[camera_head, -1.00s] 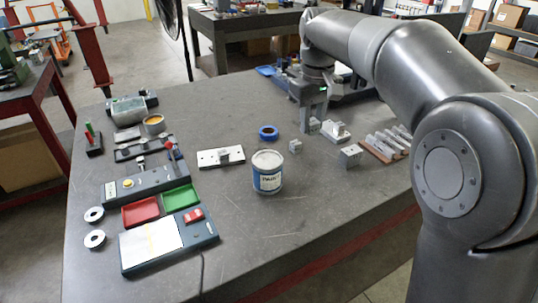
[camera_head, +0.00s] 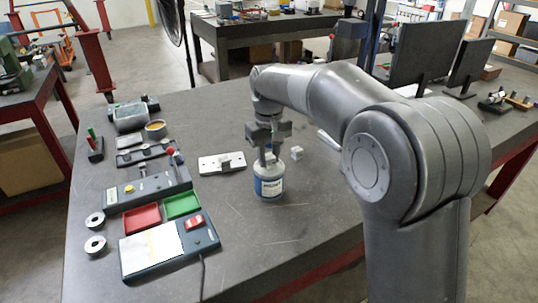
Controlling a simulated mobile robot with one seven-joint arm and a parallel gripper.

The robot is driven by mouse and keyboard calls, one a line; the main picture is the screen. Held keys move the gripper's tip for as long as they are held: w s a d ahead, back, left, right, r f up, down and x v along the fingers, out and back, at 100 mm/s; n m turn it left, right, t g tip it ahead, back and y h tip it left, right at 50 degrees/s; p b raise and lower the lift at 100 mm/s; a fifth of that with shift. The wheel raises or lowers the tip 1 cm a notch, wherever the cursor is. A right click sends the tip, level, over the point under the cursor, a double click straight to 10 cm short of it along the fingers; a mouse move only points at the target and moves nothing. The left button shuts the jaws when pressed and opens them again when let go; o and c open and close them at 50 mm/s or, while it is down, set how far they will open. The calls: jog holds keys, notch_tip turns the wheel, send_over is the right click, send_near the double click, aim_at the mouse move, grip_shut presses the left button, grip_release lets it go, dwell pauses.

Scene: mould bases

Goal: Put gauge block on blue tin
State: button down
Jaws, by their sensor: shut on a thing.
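The blue tin (camera_head: 269,186), a paint can with a white and blue label, stands upright on the workbench near the middle. My gripper (camera_head: 269,154) points down directly over its lid. It is shut on the gauge block (camera_head: 270,158), a small grey piece mostly hidden between the fingers. I cannot tell whether the block touches the lid. The fingers cover part of the tin's top.
A small grey cube (camera_head: 297,153) stands just right of the tin. A white plate with a grey part (camera_head: 222,163) lies to its left. Red (camera_head: 142,217) and green (camera_head: 182,205) trays lie further left. My arm hides the right side.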

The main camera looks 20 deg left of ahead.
aim_at(270, 156)
jog(key=shift+f, duration=0.1)
jog(key=c, duration=1.1)
grip_release()
notch_tip(270, 156, up, 12)
jog(key=shift+r, duration=0.2)
jog(key=shift+d, duration=0.1)
